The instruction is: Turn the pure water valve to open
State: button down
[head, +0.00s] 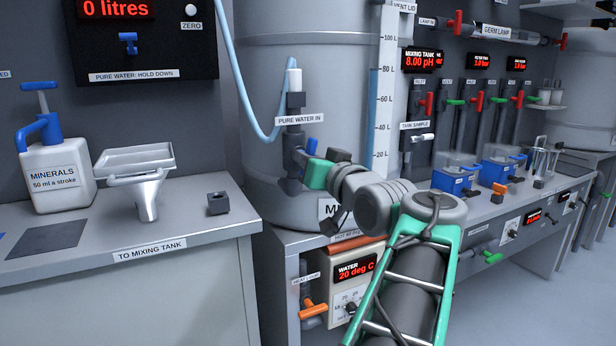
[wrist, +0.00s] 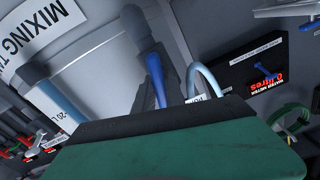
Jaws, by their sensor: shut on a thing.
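The pure water valve (head: 294,150) is a dark fitting on the front of the large grey mixing tank, under the label PURE WATER IN. Its blue handle (head: 311,146) sticks out at the right of the fitting. My gripper (head: 302,160) is at the valve, shut on the blue handle. Its fingers are small and partly merge with the dark fitting in the head view. In the wrist view the blue handle (wrist: 155,78) runs down toward my gripper's dark and green body, which hides the lower end of the handle.
A pale blue hose (head: 240,90) loops to the top of the fitting. The water meter panel (head: 145,40), reading 0 litres, is on the left wall. The counter at left holds a minerals pump bottle (head: 58,175) and a funnel (head: 147,192). A water heater box (head: 350,280) is below the tank.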

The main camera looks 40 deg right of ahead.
jog(key=shift+f+n+b, duration=0.1)
jog(key=shift+n+b, duration=1)
jog(key=shift+n, duration=0.2)
jog(key=c, duration=1.4)
grip_release()
jog(key=shift+s, duration=0.1)
jog(key=p+v, duration=0.1)
jog(key=v, duration=0.6)
jog(key=shift+s, duration=0.3)
jog(key=shift+a, duration=0.15)
